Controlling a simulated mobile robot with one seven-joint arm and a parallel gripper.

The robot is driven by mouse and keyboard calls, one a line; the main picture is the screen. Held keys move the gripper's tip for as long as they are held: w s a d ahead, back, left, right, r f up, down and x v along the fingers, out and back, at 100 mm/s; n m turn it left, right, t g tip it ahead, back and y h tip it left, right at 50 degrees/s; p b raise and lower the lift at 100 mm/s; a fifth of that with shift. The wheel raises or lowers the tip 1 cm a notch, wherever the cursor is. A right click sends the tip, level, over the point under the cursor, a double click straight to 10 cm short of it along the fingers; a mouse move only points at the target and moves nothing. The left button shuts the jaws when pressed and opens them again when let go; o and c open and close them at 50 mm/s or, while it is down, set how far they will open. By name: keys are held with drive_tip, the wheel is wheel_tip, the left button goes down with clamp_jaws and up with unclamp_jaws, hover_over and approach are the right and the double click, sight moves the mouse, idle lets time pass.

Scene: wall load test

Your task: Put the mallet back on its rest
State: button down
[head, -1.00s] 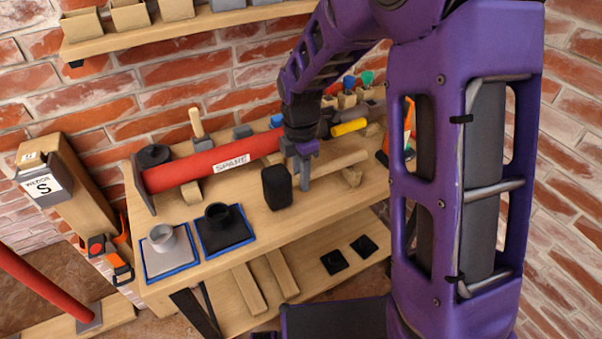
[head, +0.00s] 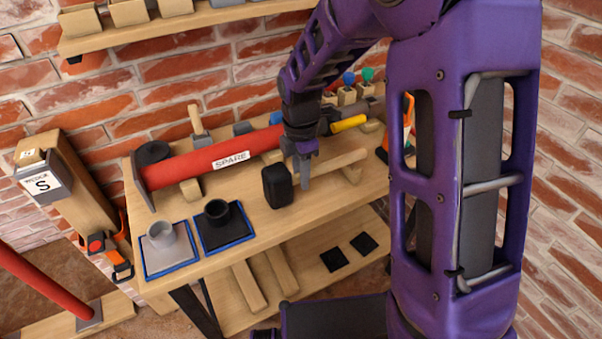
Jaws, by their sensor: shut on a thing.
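The mallet has a black blocky head (head: 277,187) and a pale wooden handle (head: 340,162) running to the right. It lies roughly level at the bench, right of the two blue-edged pads. My gripper (head: 304,174) points down and is shut on the handle close to the head. A small wooden block (head: 352,175), which looks like the rest, shows under the handle's far end. I cannot tell whether the handle touches it or whether the head touches the bench top. The gripper's fingers hide part of the handle.
A red tube (head: 205,165) marked SPARE lies on the wooden bench (head: 240,232) behind the mallet. Two pads with a grey collar (head: 163,237) and a black collar (head: 217,212) are at front left. A yellow-handled tool (head: 348,123) lies behind. My purple arm fills the right side.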

drive_tip(key=shift+f+b, duration=0.55)
drive_tip(key=shift+f, duration=0.3)
unclamp_jaws()
idle(0.4)
wheel_tip(320, 180, up, 6)
drive_tip(key=p, duration=0.5)
drive_tip(key=shift+f, duration=0.15)
drive_tip(key=shift+r, duration=1.15)
